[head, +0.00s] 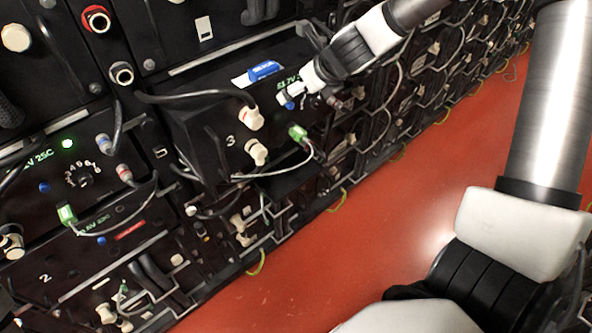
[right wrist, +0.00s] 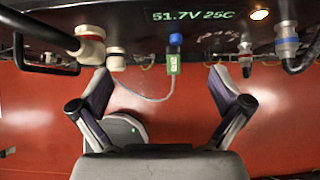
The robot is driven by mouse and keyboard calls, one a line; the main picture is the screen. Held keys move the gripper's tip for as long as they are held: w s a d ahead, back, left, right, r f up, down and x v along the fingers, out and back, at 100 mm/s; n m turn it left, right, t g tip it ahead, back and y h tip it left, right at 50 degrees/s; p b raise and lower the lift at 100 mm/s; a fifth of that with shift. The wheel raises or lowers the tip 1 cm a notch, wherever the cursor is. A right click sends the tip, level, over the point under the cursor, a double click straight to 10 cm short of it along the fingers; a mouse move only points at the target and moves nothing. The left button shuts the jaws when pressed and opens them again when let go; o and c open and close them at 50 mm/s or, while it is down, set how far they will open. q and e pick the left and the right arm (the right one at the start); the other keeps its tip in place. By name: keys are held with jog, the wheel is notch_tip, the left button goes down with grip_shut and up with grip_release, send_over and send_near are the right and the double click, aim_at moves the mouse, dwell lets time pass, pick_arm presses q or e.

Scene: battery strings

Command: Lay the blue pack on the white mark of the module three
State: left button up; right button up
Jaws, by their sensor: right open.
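The blue pack (head: 264,70) lies on top of the black module three (head: 205,112), in the head view. The white mark (head: 240,80) shows as a strip at the pack's left end; the rest of it is hidden, apparently under the pack. My right gripper (head: 318,72) is beside the module's right end, apart from the pack. In the right wrist view my right gripper (right wrist: 165,88) is open, with nothing between its fingers, in front of the module's lit label. The pack is not visible in that view. My left gripper is not in view.
A green connector (right wrist: 171,62) with a grey cable hangs at the module's front, between the fingers in the picture. White plugs (head: 252,118) and cables stick out nearby. Other modules (head: 75,265) crowd the rack. The red floor (head: 390,200) is clear.

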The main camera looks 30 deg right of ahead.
pick_arm(q)
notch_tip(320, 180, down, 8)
jog(key=b, duration=0.8)
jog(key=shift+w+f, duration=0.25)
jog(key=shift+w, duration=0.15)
pick_arm(e)
jog(key=s+a+f+n, duration=0.1)
jog(key=s+a+f, duration=0.1)
jog(key=f, duration=1.1)
jog(key=s+a+f+n+y, duration=0.1)
jog(key=a+f, duration=0.3)
jog(key=f, duration=0.9)
jog(key=shift+s+a+f+g+y, duration=0.15)
jog(key=shift+s+f+g+y, duration=0.15)
jog(key=shift+s, duration=0.15)
jog(key=shift+f, duration=0.1)
